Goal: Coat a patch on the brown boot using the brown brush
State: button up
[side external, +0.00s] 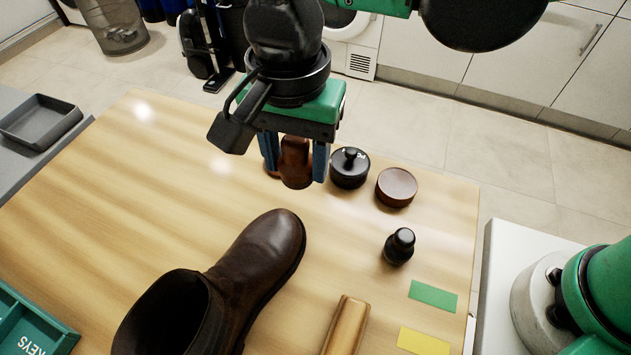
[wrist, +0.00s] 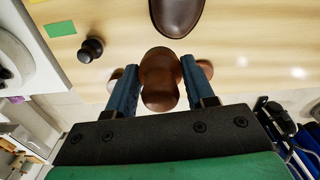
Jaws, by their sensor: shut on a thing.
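My gripper (side external: 293,170) is shut on the brown brush (side external: 296,165), a rounded knob-like piece between the two blue fingers. The brush also shows in the wrist view (wrist: 160,78). My gripper holds it beyond the boot's toe, apart from the boot. The brush's lower end and its exact height above the table are hard to tell. No coated patch on the boot can be made out.
A black tin with a knob (side external: 349,168) and a brown round tin (side external: 397,187) stand right of my gripper. A black brush (side external: 399,246), green card (side external: 433,295), yellow card (side external: 423,342) and wooden block (side external: 345,327) lie right of the boot.

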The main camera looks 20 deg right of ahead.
jog(key=s+a, duration=0.2)
send_over(262, 228)
jog(key=s+d, duration=0.3)
jog(key=shift+m, duration=0.4)
jog(key=shift+f, duration=3)
jog(key=shift+w+a+f, duration=0.25)
jog(key=shift+f, duration=0.4)
jog(key=shift+w+a+f, duration=0.2)
jog(key=shift+w+f, duration=0.05)
jog(key=shift+f, duration=0.4)
jog(key=shift+w+a, duration=1.3)
jog(key=shift+w, duration=0.05)
jog(key=shift+w+a+f, duration=0.15)
jog(key=shift+w+a, duration=0.15)
jog(key=shift+s+d, duration=0.6)
jog(key=shift+s, duration=0.05)
jog(key=shift+s+d, duration=1.4)
jog(key=shift+s, duration=0.05)
notch_tip(262, 228, up, 8)
jog(key=shift+r, duration=0.25)
